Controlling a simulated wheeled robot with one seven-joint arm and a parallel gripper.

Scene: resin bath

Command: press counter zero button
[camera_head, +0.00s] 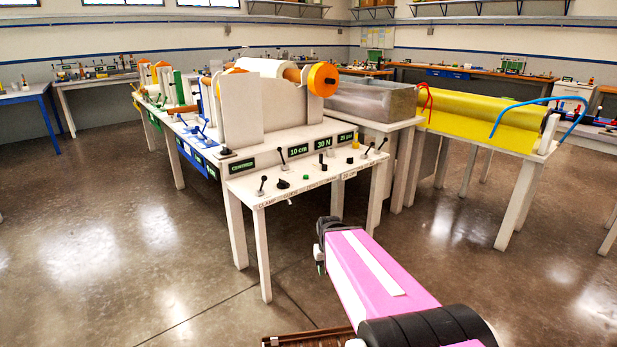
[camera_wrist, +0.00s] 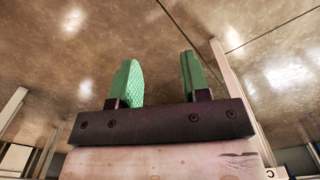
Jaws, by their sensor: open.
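A white control panel (camera_head: 271,186) stands on the front end of a long machine bench, with several levers, knobs and buttons on it. A small green button (camera_head: 306,177) sits near its middle and a yellow one (camera_head: 355,145) farther right. Panel labels are too small to read surely, so I cannot tell which is the counter zero button. Small displays behind read "10 cm" (camera_head: 299,151), "30 N" and about "25 cm". My gripper (camera_head: 320,262) is in front of and below the panel, apart from it. In the wrist view its green fingers (camera_wrist: 158,78) are open and empty over the floor.
White table legs (camera_head: 263,255) stand left of my gripper. A grey metal tank (camera_head: 372,100) and a yellow trough (camera_head: 480,120) with red and blue hoses are on tables to the right. An orange-ended white roll (camera_head: 265,68) sits behind the panel.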

